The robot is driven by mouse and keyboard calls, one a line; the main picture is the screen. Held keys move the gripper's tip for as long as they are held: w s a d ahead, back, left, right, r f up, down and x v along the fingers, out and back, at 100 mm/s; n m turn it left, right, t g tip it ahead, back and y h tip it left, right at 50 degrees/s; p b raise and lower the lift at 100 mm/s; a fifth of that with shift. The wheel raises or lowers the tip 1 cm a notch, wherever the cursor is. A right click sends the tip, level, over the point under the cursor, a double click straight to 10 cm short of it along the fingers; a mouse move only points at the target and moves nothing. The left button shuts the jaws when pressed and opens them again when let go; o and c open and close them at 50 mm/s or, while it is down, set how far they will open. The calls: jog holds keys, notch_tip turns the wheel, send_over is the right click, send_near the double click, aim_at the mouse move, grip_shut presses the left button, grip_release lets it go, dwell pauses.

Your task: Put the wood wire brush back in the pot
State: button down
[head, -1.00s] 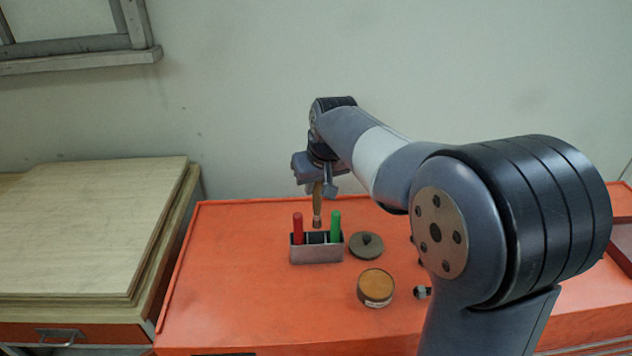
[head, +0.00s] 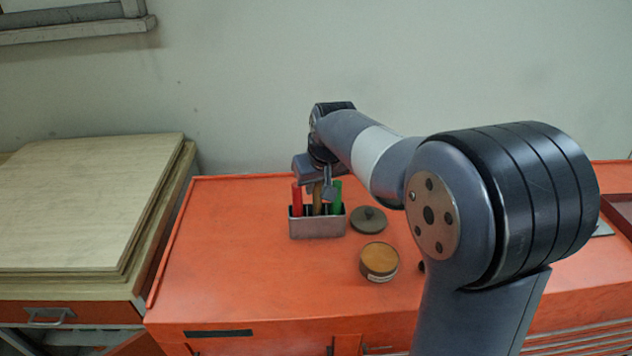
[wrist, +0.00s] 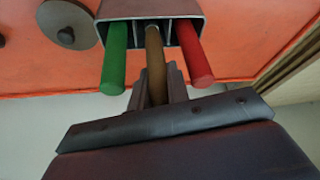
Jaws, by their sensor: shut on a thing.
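The wood wire brush (head: 317,199) stands upright with its lower end inside the middle compartment of the pot (head: 317,227), a grey metal holder. My gripper (head: 319,190) is shut on the upper part of its wooden handle. The wrist view shows the brush handle (wrist: 155,58) between my gripper's fingers (wrist: 158,85), going down into the pot (wrist: 182,10) between the green and red handles. The brush's bristle end is hidden inside the pot.
A red handle (head: 297,199) and a green handle (head: 336,196) stand in the pot's outer compartments. A round dark lid (head: 369,220) and an open tin (head: 379,260) are to the right on the orange bench top (head: 240,260). The bench is clear left of the pot.

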jog(key=c, duration=1.3)
grip_release()
jog(key=b+v, duration=0.1)
jog(key=v, duration=0.9)
jog(key=shift+s+r, duration=0.2)
jog(key=shift+r, duration=0.15)
